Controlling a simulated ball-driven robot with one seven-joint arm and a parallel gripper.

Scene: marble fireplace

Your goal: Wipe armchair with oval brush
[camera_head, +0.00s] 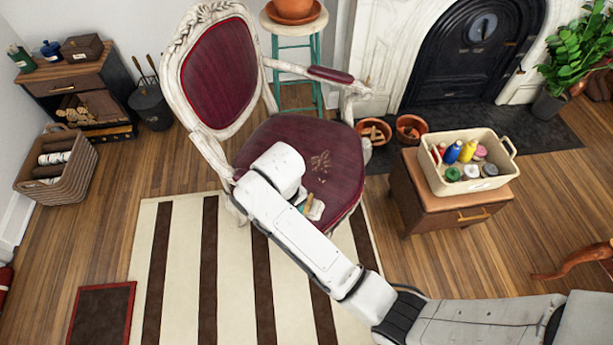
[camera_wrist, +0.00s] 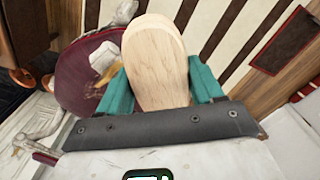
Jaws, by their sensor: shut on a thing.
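The armchair (camera_head: 302,140) has a carved white frame and dark red upholstery. A brown smudge (camera_head: 320,162) marks its seat. In the wrist view, the red seat (camera_wrist: 72,85) lies to the left, beyond my gripper. My gripper (camera_wrist: 160,75) has teal fingers, shut on the oval brush (camera_wrist: 155,55), whose pale wooden oval body shows between them. The brush's underside is hidden. In the head view my arm covers most of the gripper, over the seat's front; I cannot tell whether the brush touches it.
A wooden side table (camera_head: 450,206) with a cream caddy (camera_head: 470,182) of bottles stands right of the armchair. A teal stool (camera_head: 293,38) with a terracotta pot stands behind. A wicker basket (camera_head: 60,180) is at left. A striped rug (camera_head: 180,250) lies in front.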

